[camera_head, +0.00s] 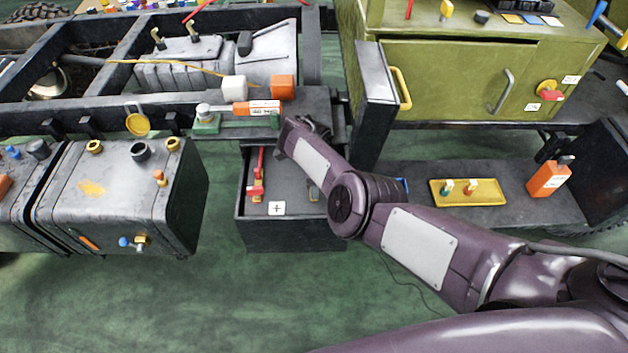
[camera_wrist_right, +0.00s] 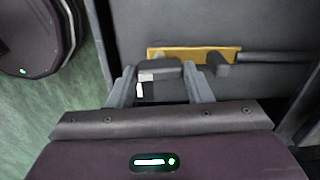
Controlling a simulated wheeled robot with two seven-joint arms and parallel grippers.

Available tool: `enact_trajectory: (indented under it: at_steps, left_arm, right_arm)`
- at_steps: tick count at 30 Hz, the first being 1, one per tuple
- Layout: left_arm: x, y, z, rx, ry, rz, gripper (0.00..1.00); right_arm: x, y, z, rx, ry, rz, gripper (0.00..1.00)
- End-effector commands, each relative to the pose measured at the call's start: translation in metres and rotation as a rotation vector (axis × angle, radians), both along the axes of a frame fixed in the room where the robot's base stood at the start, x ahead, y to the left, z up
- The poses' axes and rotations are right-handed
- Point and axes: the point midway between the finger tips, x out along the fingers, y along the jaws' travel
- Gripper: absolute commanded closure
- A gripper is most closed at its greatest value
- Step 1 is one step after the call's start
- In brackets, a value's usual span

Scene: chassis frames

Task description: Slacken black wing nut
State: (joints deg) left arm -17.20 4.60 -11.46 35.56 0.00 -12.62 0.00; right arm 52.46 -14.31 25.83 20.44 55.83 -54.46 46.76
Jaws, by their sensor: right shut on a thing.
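In the right wrist view, the black wing nut (camera_wrist_right: 173,66) shows as a dark piece between my fingertips, in front of a yellow-orange plate (camera_wrist_right: 194,52). My right gripper (camera_wrist_right: 162,80) is shut on it. A small white patch shows near the left finger. In the head view, my right arm reaches in from the right to the open black box below the frame rail, and it hides the wing nut and most of the right gripper (camera_head: 304,128). My left gripper is in neither view.
The open black box (camera_head: 292,235) holds a red clamp (camera_head: 256,190) and a plus label (camera_head: 277,208). A grey tank (camera_head: 130,205) stands to its left. A yellow tray (camera_head: 484,191) and an orange bottle (camera_head: 547,180) sit on the shelf at right. An olive cabinet (camera_head: 450,80) stands behind.

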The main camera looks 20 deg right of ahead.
Motion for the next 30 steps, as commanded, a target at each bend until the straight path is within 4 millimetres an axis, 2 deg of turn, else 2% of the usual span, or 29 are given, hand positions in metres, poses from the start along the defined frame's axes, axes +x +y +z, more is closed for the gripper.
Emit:
enact_trajectory:
  at_steps: [21, 30]
  left_arm:
    - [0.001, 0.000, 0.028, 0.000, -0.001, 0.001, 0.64]
    - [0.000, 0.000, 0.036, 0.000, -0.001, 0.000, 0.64]
  right_arm:
    - [0.001, 0.000, 0.003, -0.001, -0.002, 0.681, 0.77]
    - [0.001, 0.000, 0.002, 0.000, -0.001, 0.921, 0.77]
